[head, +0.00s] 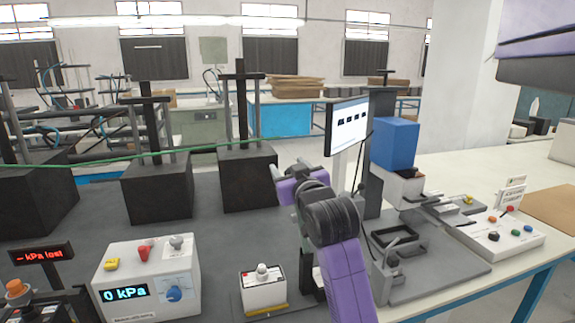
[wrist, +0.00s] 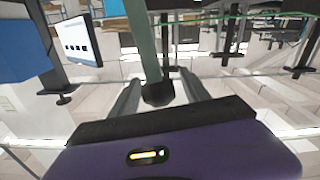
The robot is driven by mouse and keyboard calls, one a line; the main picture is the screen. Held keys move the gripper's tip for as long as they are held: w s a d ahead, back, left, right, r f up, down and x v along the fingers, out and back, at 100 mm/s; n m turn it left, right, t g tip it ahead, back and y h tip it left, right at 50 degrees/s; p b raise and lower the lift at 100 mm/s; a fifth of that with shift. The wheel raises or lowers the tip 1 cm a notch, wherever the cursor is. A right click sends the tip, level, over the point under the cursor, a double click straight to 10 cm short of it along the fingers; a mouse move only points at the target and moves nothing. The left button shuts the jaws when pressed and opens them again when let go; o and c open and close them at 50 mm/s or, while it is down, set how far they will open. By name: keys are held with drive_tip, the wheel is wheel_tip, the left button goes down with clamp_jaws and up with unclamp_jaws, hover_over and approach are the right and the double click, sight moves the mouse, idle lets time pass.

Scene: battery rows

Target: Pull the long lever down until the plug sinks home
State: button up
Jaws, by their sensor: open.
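A long grey-green bar (wrist: 141,40), which looks like the lever, runs down from the top of the wrist view to a dark knob-like end (wrist: 158,95). My gripper (wrist: 160,95) is open, with one finger on each side of that end; I cannot tell whether either finger touches it. In the head view my gripper (head: 287,170) is raised left of the monitor, and I cannot make out the lever there. A press-like stand at the right has a dark column (head: 378,150) and a blue block (head: 396,143) above a white box (head: 402,188). I cannot identify the plug.
A monitor (head: 346,125) stands beside the stand. A black frame (head: 395,238) lies on the grey base, with a button panel (head: 495,235) to the right. A white kPa box (head: 147,280) and a small knobbed box (head: 263,290) stand left of my arm.

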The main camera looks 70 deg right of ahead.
drive_tip(key=shift+w+d, duration=0.45)
drive_tip(key=shift+d, duration=0.05)
clamp_jaws()
idle(1.2)
